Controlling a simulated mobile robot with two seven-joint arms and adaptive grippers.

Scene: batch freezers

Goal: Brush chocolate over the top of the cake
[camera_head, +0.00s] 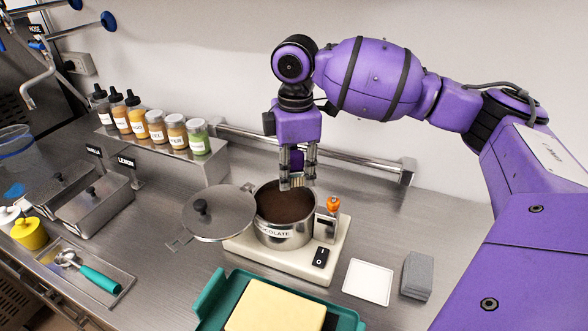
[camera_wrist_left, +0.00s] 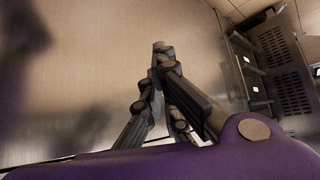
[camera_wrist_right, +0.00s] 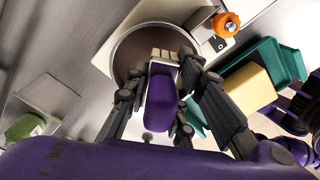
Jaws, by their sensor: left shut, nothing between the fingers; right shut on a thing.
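The pale yellow cake (camera_head: 275,308) is a plain flat block on a green tray (camera_head: 212,303) at the bottom of the head view; it also shows in the right wrist view (camera_wrist_right: 249,88). The steel pot (camera_head: 284,236), labelled chocolate, stands open, with dark brown chocolate (camera_head: 283,207) inside. My right gripper (camera_head: 298,160) is shut on a brush with a purple handle (camera_wrist_right: 161,96) and pale bristles (camera_wrist_right: 165,56). The brush points down over the pot's far side; I cannot tell if the bristles touch the chocolate. My left gripper (camera_wrist_left: 160,55) is shut and empty, outside the head view.
The pot sits on a pale warmer base (camera_head: 325,262) with an orange knob (camera_head: 333,203). Its lid (camera_head: 219,212) lies at left. A white square (camera_head: 368,281) and grey cloths (camera_head: 417,275) are at right. Jars (camera_head: 176,132) and bottles line a back shelf.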

